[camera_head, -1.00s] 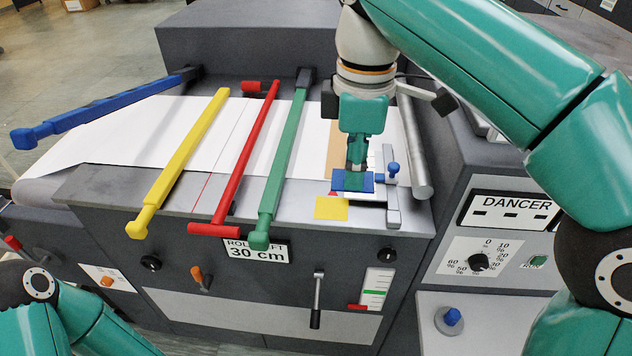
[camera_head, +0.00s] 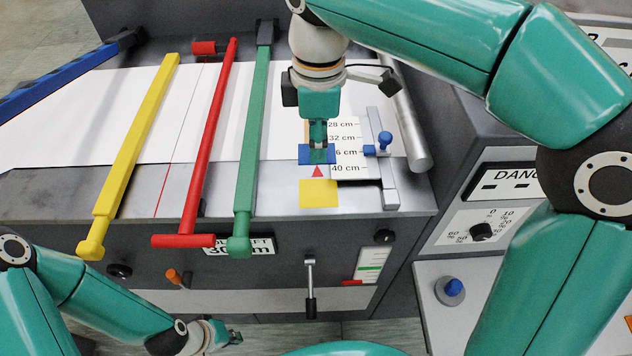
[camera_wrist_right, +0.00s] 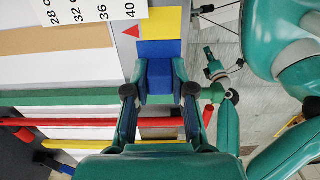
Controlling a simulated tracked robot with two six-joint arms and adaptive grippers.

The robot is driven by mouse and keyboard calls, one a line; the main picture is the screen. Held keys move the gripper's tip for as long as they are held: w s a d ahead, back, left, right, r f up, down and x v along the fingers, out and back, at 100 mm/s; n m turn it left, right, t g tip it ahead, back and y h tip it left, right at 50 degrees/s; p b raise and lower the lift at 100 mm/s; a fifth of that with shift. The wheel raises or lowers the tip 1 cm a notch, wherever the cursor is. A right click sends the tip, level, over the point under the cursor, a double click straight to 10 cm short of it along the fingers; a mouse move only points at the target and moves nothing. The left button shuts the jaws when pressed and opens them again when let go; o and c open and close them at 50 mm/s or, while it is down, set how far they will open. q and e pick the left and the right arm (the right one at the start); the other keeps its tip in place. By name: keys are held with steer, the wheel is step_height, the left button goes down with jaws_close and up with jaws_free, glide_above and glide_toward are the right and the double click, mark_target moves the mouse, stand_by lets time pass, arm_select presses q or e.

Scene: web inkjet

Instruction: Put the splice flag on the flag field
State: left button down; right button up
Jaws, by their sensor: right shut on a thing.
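My right gripper (camera_head: 318,147) is shut on a small blue plate, the splice flag (camera_head: 304,156). It holds the flag over the grey machine top, beside the printed scale. A yellow square (camera_head: 319,195), which looks like the flag field, lies just in front of the flag, with a red triangle (camera_head: 318,172) between them. In the right wrist view the blue flag (camera_wrist_right: 158,50) borders the yellow square (camera_wrist_right: 160,22) in the picture; the height gap is unclear. My left gripper (camera_head: 232,337) is low in front of the machine, away from the flag; its jaws are too small to read.
Yellow (camera_head: 135,140), red (camera_head: 212,130) and green (camera_head: 253,130) bars cross the white web to the left. A cm scale (camera_head: 347,150) and a metal rail with a blue knob (camera_head: 384,140) stand right of the flag. A lever (camera_head: 310,285) is on the front panel.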

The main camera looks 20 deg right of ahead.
mark_target(317, 192)
step_height(317, 192, down, 10)
steer(key=shift+f, duration=0.1)
stand_by(0.4)
steer(key=shift+f, duration=0.15)
steer(key=o, duration=0.8)
step_height(317, 192, up, 12)
steer(key=shift+r, duration=0.15)
steer(key=shift+s, duration=0.1)
stand_by(0.4)
